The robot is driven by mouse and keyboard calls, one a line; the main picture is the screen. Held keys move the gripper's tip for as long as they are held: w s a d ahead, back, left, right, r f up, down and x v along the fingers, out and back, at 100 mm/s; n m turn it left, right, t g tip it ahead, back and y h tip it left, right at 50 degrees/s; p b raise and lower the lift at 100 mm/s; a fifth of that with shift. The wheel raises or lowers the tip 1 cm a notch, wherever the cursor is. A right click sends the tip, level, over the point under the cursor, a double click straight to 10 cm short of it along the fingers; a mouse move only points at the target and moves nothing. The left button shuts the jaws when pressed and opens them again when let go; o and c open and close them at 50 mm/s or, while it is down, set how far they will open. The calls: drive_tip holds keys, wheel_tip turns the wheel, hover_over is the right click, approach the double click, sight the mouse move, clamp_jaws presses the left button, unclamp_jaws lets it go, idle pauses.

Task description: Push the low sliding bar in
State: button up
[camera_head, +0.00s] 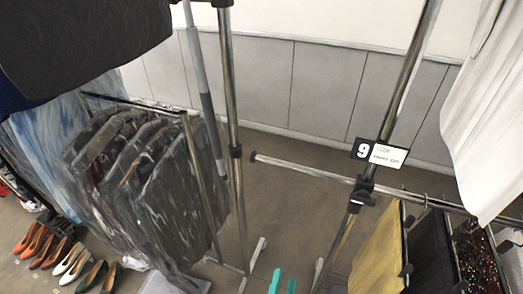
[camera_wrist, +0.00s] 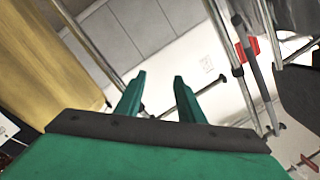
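The low sliding bar (camera_head: 305,172) is a chrome tube with a dark end cap, sticking out to the left from a black clamp (camera_head: 362,195) on an upright post. In the wrist view, the bar (camera_wrist: 208,87) runs down and left from its capped end, partly hidden by my right-hand finger. I cannot tell whether a finger touches the bar.
A sign with the number 9 (camera_head: 378,152) hangs above the clamp. A yellow garment (camera_head: 378,255) and dark garments hang at right. Plastic-covered clothes (camera_head: 165,190) hang on a left rack beside a chrome post (camera_head: 230,110). Shoes (camera_head: 70,262) line the floor. Bare floor shows behind the bar.

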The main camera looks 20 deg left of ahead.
drive_tip(key=w+a+r+m+y, duration=0.1)
drive_tip(key=w+a+r+m, duration=0.1)
drive_tip(key=w+a+r, duration=0.3)
drive_tip(key=w+a+r+m+y, duration=0.2)
drive_tip(key=w+a+r, duration=0.3)
drive_tip(key=w, duration=0.9)
drive_tip(key=w+a+r+m+t+y, duration=0.1)
drive_tip(key=w+a+r+m+y, duration=0.1)
drive_tip(key=w+a+r, duration=0.4)
drive_tip(key=w+r, duration=0.3)
drive_tip(key=w, duration=0.1)
drive_tip(key=shift+w+r, duration=0.15)
drive_tip(key=shift+r, duration=0.25)
drive_tip(key=shift+a, duration=0.1)
drive_tip(key=shift+a, duration=0.1)
clamp_jaws()
